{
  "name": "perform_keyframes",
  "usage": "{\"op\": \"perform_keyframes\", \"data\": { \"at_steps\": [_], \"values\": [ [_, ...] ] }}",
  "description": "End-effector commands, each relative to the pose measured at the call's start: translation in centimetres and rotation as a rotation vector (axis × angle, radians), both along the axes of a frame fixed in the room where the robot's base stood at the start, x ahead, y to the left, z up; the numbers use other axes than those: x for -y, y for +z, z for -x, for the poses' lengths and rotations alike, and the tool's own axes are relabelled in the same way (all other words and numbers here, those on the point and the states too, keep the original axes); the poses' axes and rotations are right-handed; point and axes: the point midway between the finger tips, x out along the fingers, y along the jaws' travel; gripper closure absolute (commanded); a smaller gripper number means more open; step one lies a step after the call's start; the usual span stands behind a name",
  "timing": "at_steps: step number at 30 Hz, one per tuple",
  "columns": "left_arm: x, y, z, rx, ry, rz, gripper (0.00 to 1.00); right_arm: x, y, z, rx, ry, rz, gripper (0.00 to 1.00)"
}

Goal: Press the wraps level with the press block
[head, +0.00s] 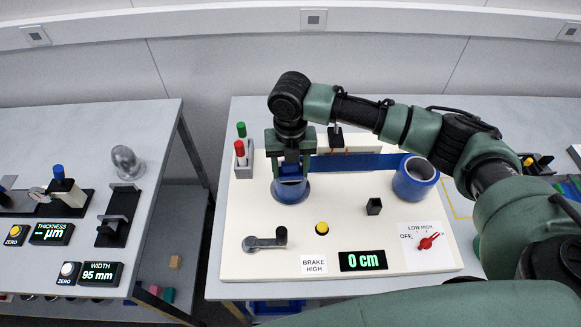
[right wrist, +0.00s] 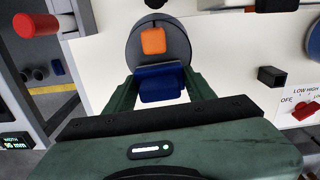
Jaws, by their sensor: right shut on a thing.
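My right gripper (head: 291,168) points down over the left side of the cream panel and is shut on a blue block (right wrist: 160,84), which I take for the press block. Beneath it in the head view is a round grey reel (head: 308,190) with blue material on it; the gripper hides part of this. In the right wrist view the grey disc (right wrist: 178,50) carries an orange square (right wrist: 153,40), just beyond the block. I cannot tell whether the block touches the wraps. A blue band (head: 350,162) runs across the back towards a blue roll (head: 415,179). My left gripper is out of view.
The panel (head: 380,215) carries a crank (head: 265,242), a yellow button (head: 322,228), a small black block (head: 374,206), a display reading 0 cm (head: 363,260) and a red knob (head: 427,242). Red and green markers (head: 241,148) stand at its left edge. A gap separates the left bench.

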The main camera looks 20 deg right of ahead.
Motion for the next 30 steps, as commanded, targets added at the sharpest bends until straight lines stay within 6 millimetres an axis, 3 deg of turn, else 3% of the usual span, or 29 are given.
{"op": "perform_keyframes", "data": {
  "at_steps": [30],
  "values": [
    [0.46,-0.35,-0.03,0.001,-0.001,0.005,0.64,-0.01,-0.91,-0.03,0.001,0.000,0.000,0.78]
  ]
}}
